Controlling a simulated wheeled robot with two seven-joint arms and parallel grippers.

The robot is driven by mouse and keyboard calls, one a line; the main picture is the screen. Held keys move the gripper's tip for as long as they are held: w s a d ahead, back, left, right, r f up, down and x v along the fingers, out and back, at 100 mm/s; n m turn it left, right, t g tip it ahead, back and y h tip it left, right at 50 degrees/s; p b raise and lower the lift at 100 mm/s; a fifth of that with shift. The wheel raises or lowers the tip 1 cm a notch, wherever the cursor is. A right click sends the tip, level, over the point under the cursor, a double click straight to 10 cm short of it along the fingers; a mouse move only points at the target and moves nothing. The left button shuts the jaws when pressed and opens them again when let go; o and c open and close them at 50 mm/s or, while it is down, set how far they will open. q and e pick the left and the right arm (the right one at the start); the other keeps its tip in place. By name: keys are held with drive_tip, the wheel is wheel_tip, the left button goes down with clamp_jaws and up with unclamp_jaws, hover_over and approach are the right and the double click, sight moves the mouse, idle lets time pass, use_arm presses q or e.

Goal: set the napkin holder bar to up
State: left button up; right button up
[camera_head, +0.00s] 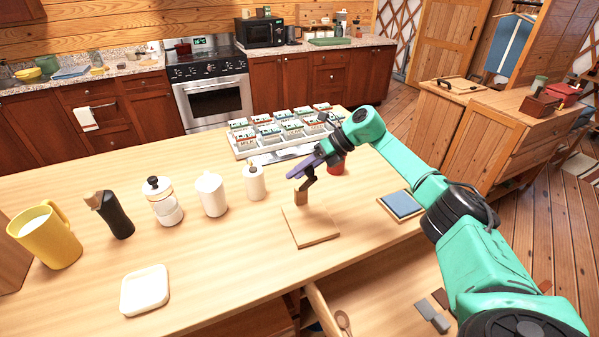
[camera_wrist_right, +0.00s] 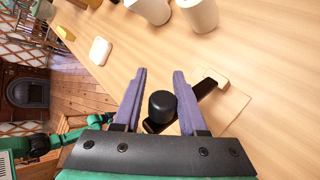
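In the right wrist view, the bar (camera_wrist_right: 203,88) runs from the post to a round black knob (camera_wrist_right: 162,105). My right gripper (camera_wrist_right: 160,73) has its purple fingers apart, one on each side of the knob, with gaps visible. The exact tilt of the bar is hard to tell. My left gripper is not in view.
A blue pad (camera_head: 402,204) lies right. The table front is mostly clear.

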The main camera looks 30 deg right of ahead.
drive_tip(key=shift+o, duration=0.9)
drive_tip(key=shift+s, duration=0.1)
